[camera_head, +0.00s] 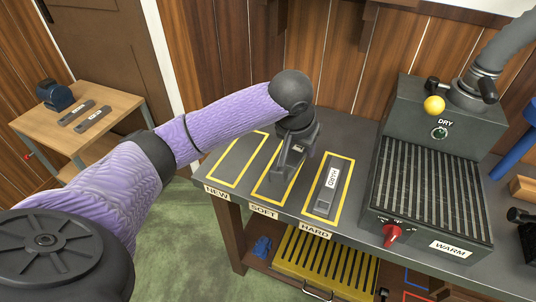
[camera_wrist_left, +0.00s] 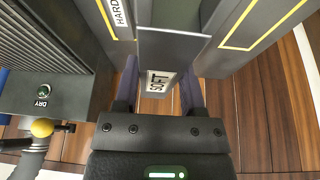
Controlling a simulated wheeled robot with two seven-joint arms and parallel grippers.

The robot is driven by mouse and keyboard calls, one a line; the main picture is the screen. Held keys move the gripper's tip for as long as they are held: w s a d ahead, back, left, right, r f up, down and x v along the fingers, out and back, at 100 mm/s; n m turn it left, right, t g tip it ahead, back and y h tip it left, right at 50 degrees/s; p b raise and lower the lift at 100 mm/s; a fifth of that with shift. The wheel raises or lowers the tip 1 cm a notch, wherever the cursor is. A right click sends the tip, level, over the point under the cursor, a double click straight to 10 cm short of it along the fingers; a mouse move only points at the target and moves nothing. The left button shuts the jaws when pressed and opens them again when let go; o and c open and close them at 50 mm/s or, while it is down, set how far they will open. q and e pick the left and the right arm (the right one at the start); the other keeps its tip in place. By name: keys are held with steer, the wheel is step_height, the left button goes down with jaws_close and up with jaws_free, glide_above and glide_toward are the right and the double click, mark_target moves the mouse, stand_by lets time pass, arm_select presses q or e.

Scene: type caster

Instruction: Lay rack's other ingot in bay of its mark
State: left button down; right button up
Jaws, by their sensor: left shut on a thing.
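My left gripper (camera_head: 292,150) is over the SOFT bay (camera_head: 262,189), the middle of three yellow-outlined bays on the grey bench. In the left wrist view the gripper (camera_wrist_left: 158,95) is shut on a grey ingot (camera_wrist_left: 172,50) with a white SOFT label. In the head view the gripper mostly hides this ingot, and I cannot tell whether it touches the bench. Another grey ingot (camera_head: 325,199), labelled HARD, lies inside the HARD bay (camera_head: 348,180) to the right. The NEW bay (camera_head: 226,178) on the left looks empty. My right gripper is out of view.
A dark machine (camera_head: 430,180) with a ribbed top, red knob and yellow ball stands right of the bays. A small wooden table (camera_head: 115,105) at left holds a blue device (camera_head: 54,95) and two dark labelled bars (camera_head: 84,115). A yellow slotted tray (camera_head: 325,262) is below the bench.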

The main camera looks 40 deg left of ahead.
arm_select(q)
steer(key=w+a+f+n+b, duration=0.1)
steer(key=w+a+f+b, duration=0.1)
steer(key=w+a+f, duration=0.3)
steer(key=shift+y, duration=0.3)
steer(key=f+b, duration=0.1)
steer(key=f, duration=0.1)
steer(key=s+a+f+b, duration=0.1)
steer(key=f+b, duration=0.1)
steer(key=f, duration=0.1)
steer(key=f+b, duration=0.1)
steer(key=f, duration=0.2)
steer(key=shift+s+a+f, duration=0.2)
steer(key=shift+s, duration=0.05)
steer(key=shift+r, duration=0.1)
steer(key=shift+c, duration=2.2)
jaws_free()
steer(key=shift+o, duration=1.1)
steer(key=shift+s, duration=0.1)
steer(key=shift+o, duration=0.3)
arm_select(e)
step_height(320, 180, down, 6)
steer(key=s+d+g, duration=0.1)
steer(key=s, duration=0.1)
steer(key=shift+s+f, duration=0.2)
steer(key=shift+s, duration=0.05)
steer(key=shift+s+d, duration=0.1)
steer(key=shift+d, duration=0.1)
